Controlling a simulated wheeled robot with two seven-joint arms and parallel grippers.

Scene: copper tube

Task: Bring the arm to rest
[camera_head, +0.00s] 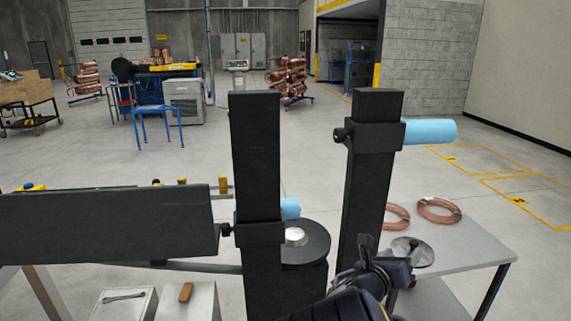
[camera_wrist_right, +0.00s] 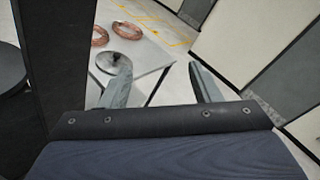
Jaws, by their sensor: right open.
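My right arm reaches up from the bottom of the head view, and its dark gripper (camera_head: 390,262) is in front of the table's near left part. In the right wrist view the two grey fingers (camera_wrist_right: 163,82) stand well apart with nothing between them. The gripper is open and empty. Part of it is hard to make out against the dark post in the head view. My left gripper is not in view.
Two dark upright posts (camera_head: 257,150) (camera_head: 373,180) stand close by; the right one carries a blue roller (camera_head: 429,132). A grey table (camera_head: 470,240) holds copper coils (camera_head: 439,210) and a metal disc (camera_head: 424,257). A dark horizontal beam (camera_head: 110,225) spans the left. Open floor lies beyond.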

